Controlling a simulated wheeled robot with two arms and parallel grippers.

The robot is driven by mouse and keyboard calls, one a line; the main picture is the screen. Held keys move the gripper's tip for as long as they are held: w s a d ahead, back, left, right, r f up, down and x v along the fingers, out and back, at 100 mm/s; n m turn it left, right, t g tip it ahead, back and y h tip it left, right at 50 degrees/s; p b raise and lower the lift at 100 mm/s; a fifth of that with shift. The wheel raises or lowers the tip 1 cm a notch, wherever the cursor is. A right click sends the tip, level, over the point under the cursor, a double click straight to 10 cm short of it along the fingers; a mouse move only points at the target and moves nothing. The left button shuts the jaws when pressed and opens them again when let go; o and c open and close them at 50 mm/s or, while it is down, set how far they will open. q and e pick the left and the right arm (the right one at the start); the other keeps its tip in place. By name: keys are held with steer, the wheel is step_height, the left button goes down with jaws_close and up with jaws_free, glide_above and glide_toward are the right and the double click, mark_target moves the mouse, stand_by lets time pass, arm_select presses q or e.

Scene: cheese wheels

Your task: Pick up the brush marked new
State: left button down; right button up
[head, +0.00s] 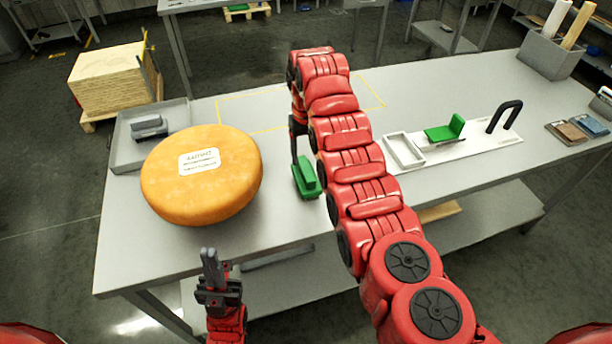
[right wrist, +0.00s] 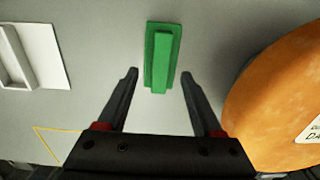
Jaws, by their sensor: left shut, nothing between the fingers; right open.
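A green brush (head: 306,178) lies on the grey table right of the large cheese wheel. In the right wrist view the brush (right wrist: 160,57) lies just beyond my fingertips, roughly lined up with the gap. No "new" mark is readable on it. My right gripper (right wrist: 159,76) is open and empty; in the head view it (head: 295,150) is partly hidden by my arm, close to the brush. Another green, L-shaped object (head: 445,130) sits on a white board at the right. My left gripper (head: 209,254) is shut and empty, in front of the table's near edge.
The orange cheese wheel (head: 202,195) with a white label stands close left of the brush. A grey tray (head: 122,150) holds a grey block (head: 149,127). The white board (head: 425,158) carries a white tray (head: 404,150) and a black handle (head: 503,115). Yellow tape marks the table behind.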

mark_target(306, 168)
steer(key=shift+f, duration=0.45)
steer(key=shift+f+p, duration=0.3)
steer(key=shift+p, duration=0.2)
step_height(306, 168, down, 3)
steer(key=shift+w+a+f+p, duration=0.15)
steer(key=shift+p, duration=0.35)
steer(key=shift+f, duration=0.75)
jaws_close()
